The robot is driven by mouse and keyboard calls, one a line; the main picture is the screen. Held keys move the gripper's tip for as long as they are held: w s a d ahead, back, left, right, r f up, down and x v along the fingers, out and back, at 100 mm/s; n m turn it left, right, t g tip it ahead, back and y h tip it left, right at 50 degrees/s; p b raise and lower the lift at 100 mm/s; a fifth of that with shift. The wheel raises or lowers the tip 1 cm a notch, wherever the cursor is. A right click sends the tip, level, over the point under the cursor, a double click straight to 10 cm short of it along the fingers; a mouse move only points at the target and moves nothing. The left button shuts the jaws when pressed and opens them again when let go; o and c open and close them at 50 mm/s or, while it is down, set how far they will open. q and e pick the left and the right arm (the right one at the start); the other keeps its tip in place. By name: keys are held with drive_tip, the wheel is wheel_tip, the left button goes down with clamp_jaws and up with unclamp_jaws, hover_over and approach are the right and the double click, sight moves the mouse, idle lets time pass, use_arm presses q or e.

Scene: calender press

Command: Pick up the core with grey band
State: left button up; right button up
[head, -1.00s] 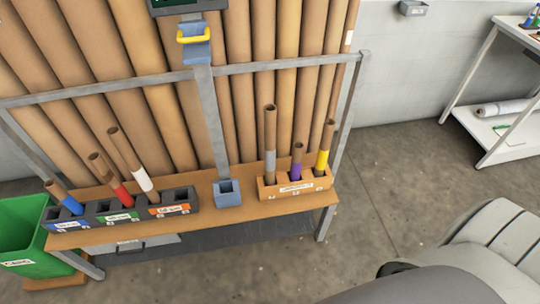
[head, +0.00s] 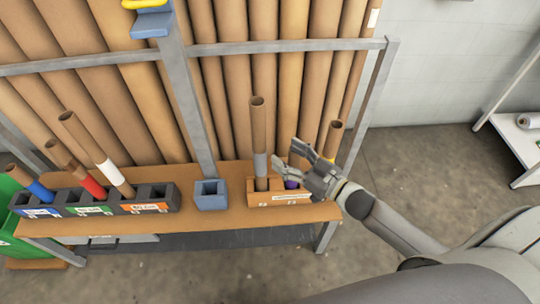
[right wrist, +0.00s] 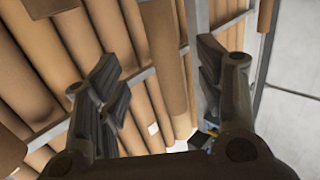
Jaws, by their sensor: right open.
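The core with grey band (head: 258,135) is a brown tube standing upright in the wooden holder (head: 256,196) on the bench, its grey band low down. My right gripper (head: 286,156) is open, just right of this core and apart from it in the picture, in front of the purple-banded core (head: 291,183), which it mostly hides. The open fingers also show in the right wrist view (right wrist: 158,60); I cannot make out the grey-banded core there. My left gripper is not in view.
The yellow-banded core (head: 332,140) stands close right of my gripper. A blue square socket (head: 211,201) sits left of the holder. Dark holders (head: 135,207) farther left carry blue-, red- and white-banded cores. Large tubes (head: 230,80) lean behind a grey rail (head: 300,47).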

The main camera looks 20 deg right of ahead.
sight(264, 136)
drive_tip(key=shift+y, duration=0.4)
drive_tip(key=w+a, duration=0.1)
drive_tip(key=w+a+r, duration=0.2)
drive_tip(key=w, duration=0.1)
drive_tip(key=shift+w+a+p, duration=0.1)
drive_tip(key=shift+p, duration=0.2)
drive_tip(key=shift+w+d+p+x, duration=0.1)
drive_tip(key=shift+d+p+x, duration=0.1)
drive_tip(key=shift+x, duration=1.3)
drive_tip(key=shift+w+d+p+x, duration=0.1)
drive_tip(key=shift+d+p+x, duration=0.1)
drive_tip(key=shift+x, duration=1.3)
drive_tip(key=shift+f, duration=0.15)
clamp_jaws()
